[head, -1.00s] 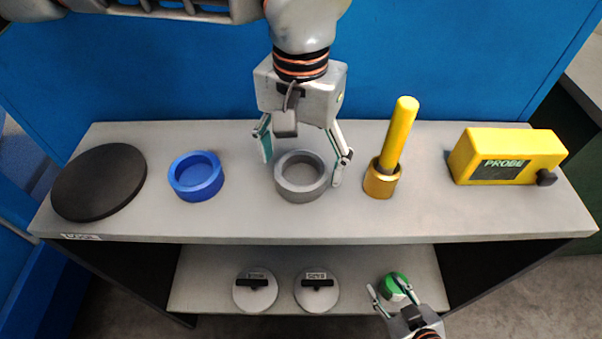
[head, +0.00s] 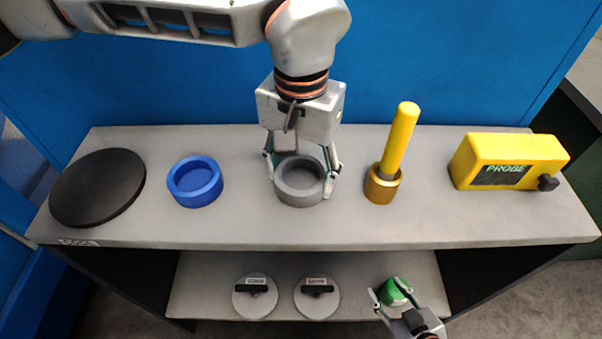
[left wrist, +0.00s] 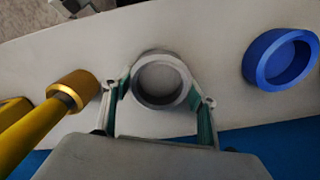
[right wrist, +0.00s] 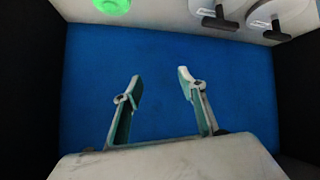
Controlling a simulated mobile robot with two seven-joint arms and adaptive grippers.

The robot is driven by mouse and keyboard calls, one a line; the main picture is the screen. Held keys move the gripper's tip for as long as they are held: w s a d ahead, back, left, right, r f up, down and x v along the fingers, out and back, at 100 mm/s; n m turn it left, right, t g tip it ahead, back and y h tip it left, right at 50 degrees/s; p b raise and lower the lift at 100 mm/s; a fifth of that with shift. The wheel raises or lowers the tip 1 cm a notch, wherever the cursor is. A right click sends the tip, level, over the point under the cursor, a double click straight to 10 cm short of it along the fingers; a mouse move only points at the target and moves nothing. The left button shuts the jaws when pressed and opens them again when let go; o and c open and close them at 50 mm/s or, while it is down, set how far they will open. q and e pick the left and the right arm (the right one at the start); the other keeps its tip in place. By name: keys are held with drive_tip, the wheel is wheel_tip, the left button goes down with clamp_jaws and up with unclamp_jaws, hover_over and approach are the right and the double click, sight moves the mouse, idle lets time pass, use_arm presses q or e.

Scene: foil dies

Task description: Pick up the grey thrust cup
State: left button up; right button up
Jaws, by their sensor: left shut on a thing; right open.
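The grey thrust cup (head: 299,194), a short round ring-like cup, stands upright on the upper shelf. My left gripper (head: 302,178) is shut on its outer wall from both sides. In the left wrist view the cup (left wrist: 143,94) sits between the two fingers (left wrist: 160,95). The cup appears to rest on the shelf; I cannot tell any gap below it. My right gripper (head: 391,296) is open at the lower shelf, beside a green round thing. In the right wrist view its fingers (right wrist: 157,82) are apart with nothing between them.
On the upper shelf (head: 250,225), a blue cup (head: 195,192) and a black disc (head: 98,187) stand left. A gold cup (head: 382,187) with a yellow rod (head: 401,135) and a yellow probe box (head: 508,161) stand right. Below are two lidded discs (head: 255,303) and the green thing (head: 395,287).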

use_arm(q)
wheel_tip(320, 180, up, 13)
drive_tip(key=p, duration=0.2)
wheel_tip(320, 180, up, 7)
hover_over(301, 185)
drive_tip(key=shift+f+p, duration=0.1)
drive_tip(key=shift+p, duration=0.3)
drive_tip(key=shift+a, duration=0.1)
